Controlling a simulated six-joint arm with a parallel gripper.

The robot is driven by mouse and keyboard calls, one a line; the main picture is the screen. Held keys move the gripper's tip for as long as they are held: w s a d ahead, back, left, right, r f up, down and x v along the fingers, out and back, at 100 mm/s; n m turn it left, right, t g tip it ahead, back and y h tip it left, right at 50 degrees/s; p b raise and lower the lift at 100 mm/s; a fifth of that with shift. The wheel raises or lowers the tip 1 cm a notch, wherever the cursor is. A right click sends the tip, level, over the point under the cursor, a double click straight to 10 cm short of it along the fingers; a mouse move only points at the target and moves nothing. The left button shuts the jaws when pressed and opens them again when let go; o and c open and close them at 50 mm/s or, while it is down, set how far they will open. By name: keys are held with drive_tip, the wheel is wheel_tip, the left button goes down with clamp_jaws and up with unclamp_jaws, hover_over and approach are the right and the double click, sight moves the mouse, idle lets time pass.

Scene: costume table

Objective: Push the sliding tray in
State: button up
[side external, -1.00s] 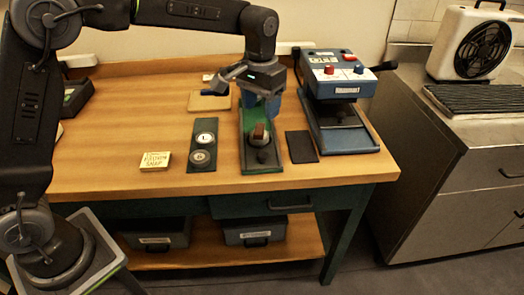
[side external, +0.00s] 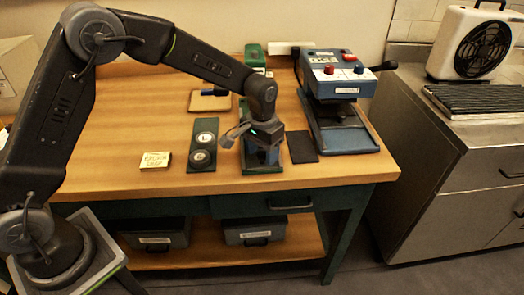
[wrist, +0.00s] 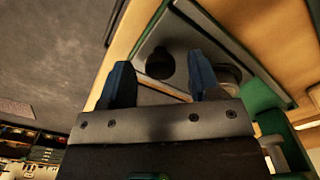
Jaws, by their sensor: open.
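The sliding tray (wrist: 180,28) is a grey plate set in a green base (side external: 262,170), in front of a green machine (side external: 254,58) at the back of the table. In the wrist view a dark round knob (wrist: 160,64) stands on the tray between my fingers. Another round part (wrist: 230,74) is partly hidden behind the right finger. My gripper (wrist: 160,84) is open, its blue fingers apart and pointing down. In the side view my gripper (side external: 263,157) is low over the front of the base and hides most of the tray; contact cannot be told.
A blue machine (side external: 338,75) with its own blue slide stands to the right, past a dark mat (side external: 301,147). To the left are a dark green board (side external: 203,145) with two round pieces, a yellow labelled block (side external: 155,160) and a wooden board (side external: 210,101). The table's front edge is close.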

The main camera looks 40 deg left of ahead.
drive_tip(key=shift+f, duration=0.1)
drive_tip(key=shift+c, duration=0.4)
clamp_jaws()
